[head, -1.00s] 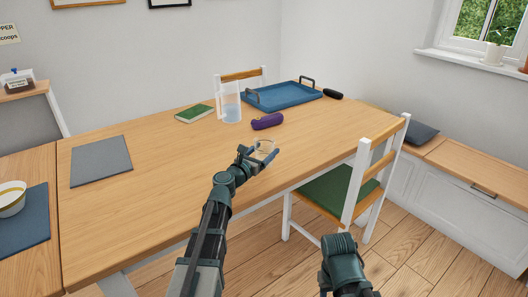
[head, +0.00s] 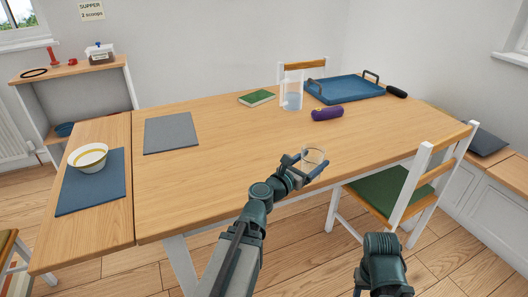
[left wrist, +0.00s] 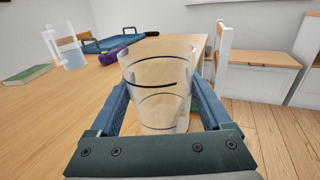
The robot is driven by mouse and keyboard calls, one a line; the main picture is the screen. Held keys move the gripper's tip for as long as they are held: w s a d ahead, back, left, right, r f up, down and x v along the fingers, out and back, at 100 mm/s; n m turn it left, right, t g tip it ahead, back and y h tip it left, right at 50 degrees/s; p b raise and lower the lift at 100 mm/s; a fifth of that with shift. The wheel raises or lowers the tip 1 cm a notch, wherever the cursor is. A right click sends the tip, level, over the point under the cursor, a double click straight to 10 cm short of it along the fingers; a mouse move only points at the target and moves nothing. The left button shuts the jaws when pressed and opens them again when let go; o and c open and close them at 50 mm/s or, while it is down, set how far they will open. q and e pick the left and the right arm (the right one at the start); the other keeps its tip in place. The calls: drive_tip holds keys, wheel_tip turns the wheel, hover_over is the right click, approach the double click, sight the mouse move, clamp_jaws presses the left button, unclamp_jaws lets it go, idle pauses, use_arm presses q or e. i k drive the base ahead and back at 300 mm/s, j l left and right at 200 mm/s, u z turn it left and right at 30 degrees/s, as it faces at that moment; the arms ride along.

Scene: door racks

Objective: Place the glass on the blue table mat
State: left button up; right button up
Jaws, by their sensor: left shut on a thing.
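The clear glass (head: 313,158) is held upright in my left gripper (head: 306,166), near the table's front edge. In the left wrist view the glass (left wrist: 160,88) stands between both fingers of the left gripper (left wrist: 162,108), which are shut on it. A blue mat (head: 91,187) lies on the left side table, with a white and yellow bowl (head: 88,157) on its back part. The front part of the mat is bare. A grey mat (head: 171,135) lies on the main table. Part of my right arm shows at the bottom right; its fingertips are not visible.
A jug of water (head: 293,92), green book (head: 257,97), purple case (head: 327,113) and blue tray (head: 345,90) stand at the back of the table. A chair (head: 402,185) stands at the right front. The table's middle is clear.

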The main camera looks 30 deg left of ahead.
sight(91, 194)
drive_tip(key=u, duration=0.45)
drive_tip(key=i+l+u, duration=0.1)
drive_tip(key=u, duration=0.35)
drive_tip(key=l+u, duration=0.15)
drive_tip(key=u, duration=0.75)
